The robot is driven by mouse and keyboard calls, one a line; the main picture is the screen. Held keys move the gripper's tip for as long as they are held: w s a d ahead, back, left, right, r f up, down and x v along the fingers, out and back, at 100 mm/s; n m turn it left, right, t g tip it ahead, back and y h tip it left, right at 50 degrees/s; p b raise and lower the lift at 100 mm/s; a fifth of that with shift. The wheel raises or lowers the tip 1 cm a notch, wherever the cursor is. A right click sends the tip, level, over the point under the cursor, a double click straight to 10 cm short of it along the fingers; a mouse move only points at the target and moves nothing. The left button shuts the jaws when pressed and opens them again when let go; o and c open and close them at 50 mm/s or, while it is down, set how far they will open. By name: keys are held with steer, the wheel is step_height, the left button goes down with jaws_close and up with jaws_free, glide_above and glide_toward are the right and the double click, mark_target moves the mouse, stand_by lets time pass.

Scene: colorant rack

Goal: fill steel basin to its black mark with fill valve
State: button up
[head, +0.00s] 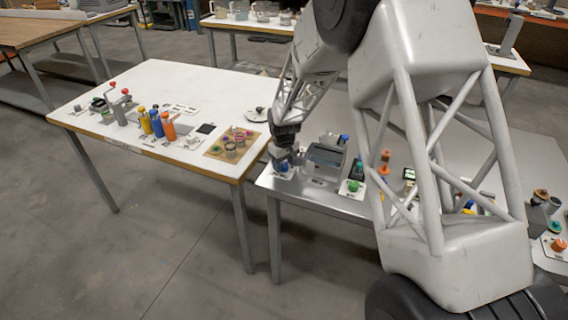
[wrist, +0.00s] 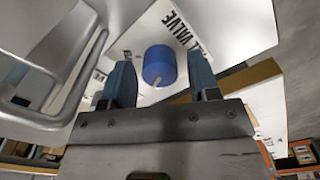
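The fill valve (wrist: 159,66) is a blue round knob with a small pale pointer, on a white plate lettered "VALVE" in the wrist view. My gripper (wrist: 161,82) is open around it, one finger on each side, with a gap between each finger and the knob. In the head view my gripper (head: 283,158) is low over the blue knob (head: 284,167) at the left corner of the steel table. A grey box-like vessel, likely the steel basin (head: 325,157), stands just right of it. A shiny metal rim (wrist: 72,100) shows at left in the wrist view. I cannot make out a black mark or the water level.
A green knob (head: 353,186) on a white plate and an orange stacked piece (head: 384,162) stand right of the basin. The white table (head: 190,90) on the left holds bottles, a crank device and a wooden tray (head: 216,152). Bare floor lies in front.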

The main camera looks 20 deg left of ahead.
mark_target(284, 164)
steer(key=shift+o, duration=0.2)
steer(key=shift+r, duration=0.15)
steer(key=shift+r, duration=3.8)
stand_by(3.9)
